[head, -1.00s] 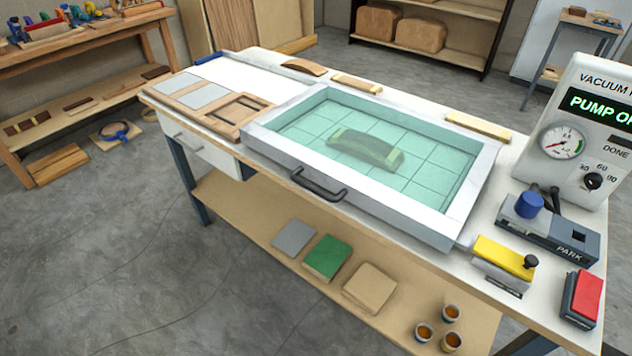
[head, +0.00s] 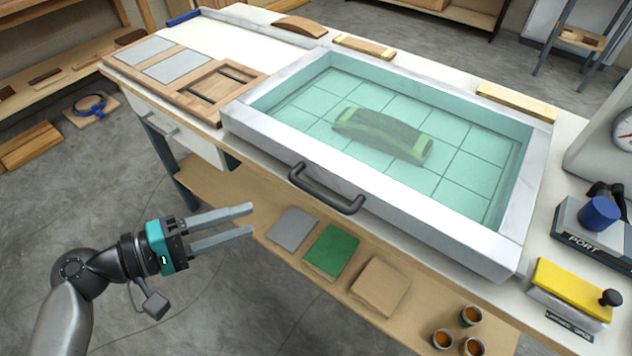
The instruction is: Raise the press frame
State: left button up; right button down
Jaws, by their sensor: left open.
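The press frame (head: 375,203) is a pale rectangular frame with a clear greenish sheet, lying flat on the white workbench. A dark handle (head: 326,190) is fixed to its front side. Under the sheet a curved greenish block (head: 383,135) rests on a tiled grid. My left gripper (head: 252,221) is open and empty, in front of the bench and to the lower left of the handle, apart from it. My right gripper is not in view.
A wooden board with grey plates (head: 176,68) lies left of the frame. A yellow-topped block (head: 572,288) and a blue-knobbed unit (head: 600,214) stand at the right. The lower shelf (head: 213,187) holds grey, green and tan pieces and several small cups.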

aim_at(320, 192)
pick_arm(q)
jog(key=x, duration=0.4)
jog(key=b+x, duration=0.1)
jog(key=x, duration=0.8)
jog(key=shift+d+r, duration=0.35)
jog(key=shift+d, duration=0.2)
jog(key=shift+w+d+f, duration=0.1)
jog(key=shift+w+d, duration=0.3)
jog(key=shift+d, duration=0.15)
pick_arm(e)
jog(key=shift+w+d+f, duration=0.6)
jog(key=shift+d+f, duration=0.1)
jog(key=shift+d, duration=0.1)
pick_arm(q)
jog(key=shift+c, duration=0.3)
jog(key=c, duration=0.6)
grip_shut()
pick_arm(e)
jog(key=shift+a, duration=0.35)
